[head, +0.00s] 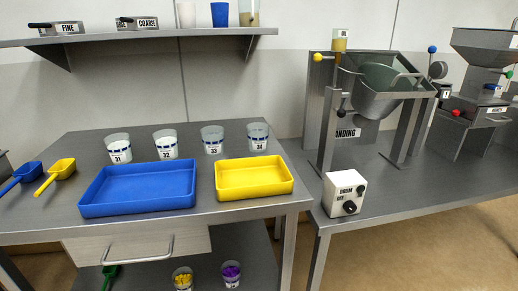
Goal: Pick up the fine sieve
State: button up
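The fine sieve (56,28) is a small flat grey piece with a dark handle at its left and a white label reading FINE. It rests near the left end of the wall shelf. A similar sieve labelled COARSE (138,23) sits to its right on the same shelf, with a clear gap between them. My gripper is not in the head view, so its place and state cannot be seen.
The shelf (222,34) also holds white, blue and yellowish containers. Below, a steel table carries a blue tray (140,188), a yellow tray (254,177), several numbered cups and two scoops. A drum machine (375,95) and control box (344,194) stand right.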

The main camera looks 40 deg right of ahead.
aim_at(54, 29)
jog(key=i+j+z, duration=0.1)
jog(key=i+j, duration=1.45)
